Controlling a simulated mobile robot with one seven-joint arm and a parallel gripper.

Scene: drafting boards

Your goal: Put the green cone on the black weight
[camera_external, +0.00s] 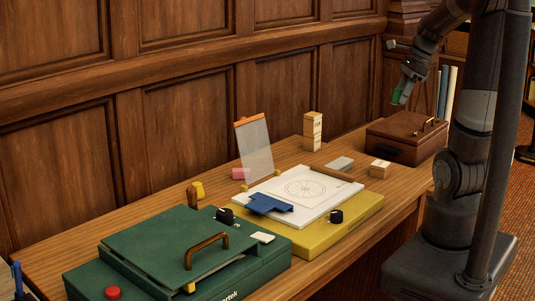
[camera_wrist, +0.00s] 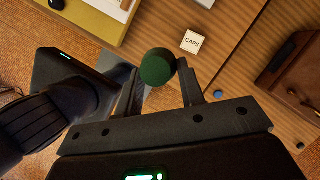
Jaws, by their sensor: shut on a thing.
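The green cone (camera_external: 398,97) is held in my gripper (camera_external: 404,88), high above the right end of the table. In the wrist view the cone (camera_wrist: 157,67) shows as a dark green round end between the two fingers. A black round piece (camera_external: 336,216) sits at the front edge of the yellow drafting board, left of and well below my gripper. It also shows in part at the top edge of the wrist view (camera_wrist: 57,4). A similar black piece (camera_external: 225,215) is on the green case. I cannot tell which of these is the weight.
A brown case (camera_external: 400,143) stands below my gripper, with a small CAPS box (camera_external: 379,168) beside it. A wooden block stack (camera_external: 312,131), a clear clipboard (camera_external: 254,145) and the yellow board (camera_external: 355,221) stand further left. The green case (camera_external: 165,245) fills the near left.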

